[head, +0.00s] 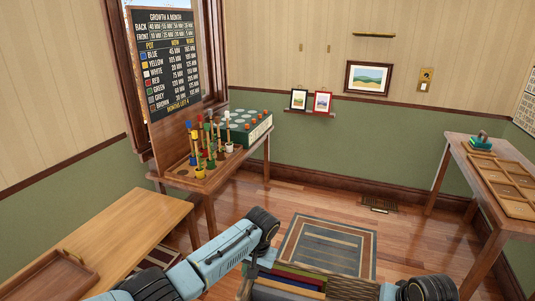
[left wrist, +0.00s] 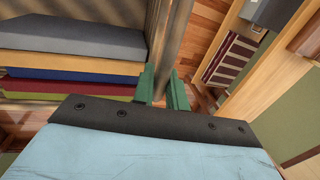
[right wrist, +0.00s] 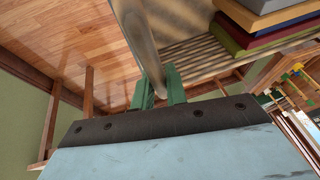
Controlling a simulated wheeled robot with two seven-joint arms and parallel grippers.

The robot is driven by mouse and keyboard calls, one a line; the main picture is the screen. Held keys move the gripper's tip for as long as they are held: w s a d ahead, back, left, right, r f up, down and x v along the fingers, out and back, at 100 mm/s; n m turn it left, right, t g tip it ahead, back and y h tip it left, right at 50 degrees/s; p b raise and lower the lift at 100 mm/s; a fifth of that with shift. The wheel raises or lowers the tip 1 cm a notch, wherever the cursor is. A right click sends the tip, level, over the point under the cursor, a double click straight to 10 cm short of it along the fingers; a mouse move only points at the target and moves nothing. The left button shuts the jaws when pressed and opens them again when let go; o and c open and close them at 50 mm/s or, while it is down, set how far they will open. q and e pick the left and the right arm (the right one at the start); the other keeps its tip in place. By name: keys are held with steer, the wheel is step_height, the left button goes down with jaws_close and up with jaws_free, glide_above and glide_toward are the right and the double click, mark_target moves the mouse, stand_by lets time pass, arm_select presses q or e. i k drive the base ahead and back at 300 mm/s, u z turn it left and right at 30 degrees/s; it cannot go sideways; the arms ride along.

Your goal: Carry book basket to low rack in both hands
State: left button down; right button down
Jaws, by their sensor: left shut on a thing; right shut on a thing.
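The book basket (right wrist: 205,62) has woven walls and holds several flat books, which show at the bottom edge of the head view (head: 300,279). In the left wrist view a stack of grey, blue and red books (left wrist: 75,45) lies at the left. My left gripper (left wrist: 165,88) is shut on a round basket handle bar (left wrist: 172,35). My right gripper (right wrist: 158,90) is shut on the other handle bar (right wrist: 138,35). Both grippers are mostly out of the head view. I cannot make out the low rack with certainty.
A wooden table (head: 135,232) with a tray (head: 50,275) stands at the left. A table with a divided tray (head: 505,180) stands at the right. A striped rug (head: 328,245) lies on open floor ahead.

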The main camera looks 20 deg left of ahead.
mark_target(132, 221)
steer(key=u, duration=0.2)
steer(key=i, duration=1.65)
steer(key=u, duration=0.8)
steer(key=i, duration=0.75)
steer(key=u, duration=1)
steer(key=i, duration=0.7)
steer(key=u, duration=0.7)
steer(key=i, duration=0.5)
steer(key=u, duration=0.2)
